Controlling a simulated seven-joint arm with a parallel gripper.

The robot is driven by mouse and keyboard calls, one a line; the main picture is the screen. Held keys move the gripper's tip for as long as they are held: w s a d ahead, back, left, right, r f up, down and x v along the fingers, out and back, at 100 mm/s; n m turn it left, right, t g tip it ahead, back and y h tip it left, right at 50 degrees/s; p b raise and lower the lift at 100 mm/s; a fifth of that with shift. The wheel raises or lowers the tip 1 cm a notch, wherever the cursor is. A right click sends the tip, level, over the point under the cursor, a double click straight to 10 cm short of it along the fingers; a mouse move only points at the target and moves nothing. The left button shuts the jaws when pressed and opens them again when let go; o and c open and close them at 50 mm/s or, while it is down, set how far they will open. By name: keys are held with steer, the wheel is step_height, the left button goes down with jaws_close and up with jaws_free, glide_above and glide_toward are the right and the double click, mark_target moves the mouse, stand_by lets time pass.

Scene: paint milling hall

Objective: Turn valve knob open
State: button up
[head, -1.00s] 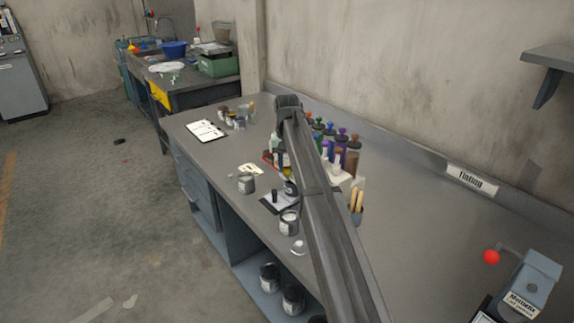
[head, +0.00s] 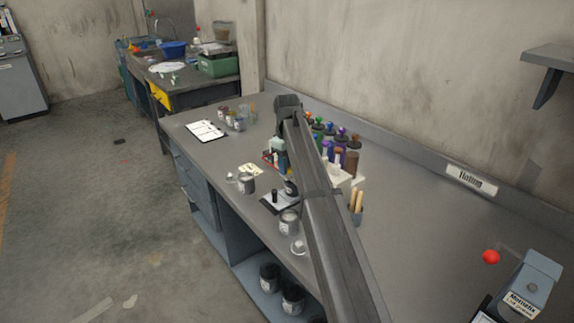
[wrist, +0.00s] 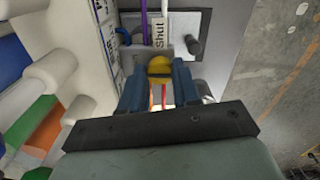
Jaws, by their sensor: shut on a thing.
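The valve knob (wrist: 160,67) is yellow and rounded, and shows in the middle of the wrist view. My gripper (wrist: 160,84) has its blue fingers on both sides of it and is shut on it. A white label reading "Shut" (wrist: 159,33) stands just beyond the knob. The fingers cover the knob's sides, so its exact turn cannot be told. In the head view my arm and nearby bench items hide the knob.
Coloured bottles (head: 340,145) stand close to my arm on the grey bench (head: 420,220). Tins, including one near the front edge (head: 289,222), stand nearby. The bench's right part is mostly clear.

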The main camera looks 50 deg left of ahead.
steer(key=shift+n, duration=0.4)
steer(key=o, duration=1.1)
steer(key=shift+c, duration=0.2)
step_height(320, 180, up, 14)
steer(key=shift+f, duration=0.2)
stand_by(0.4)
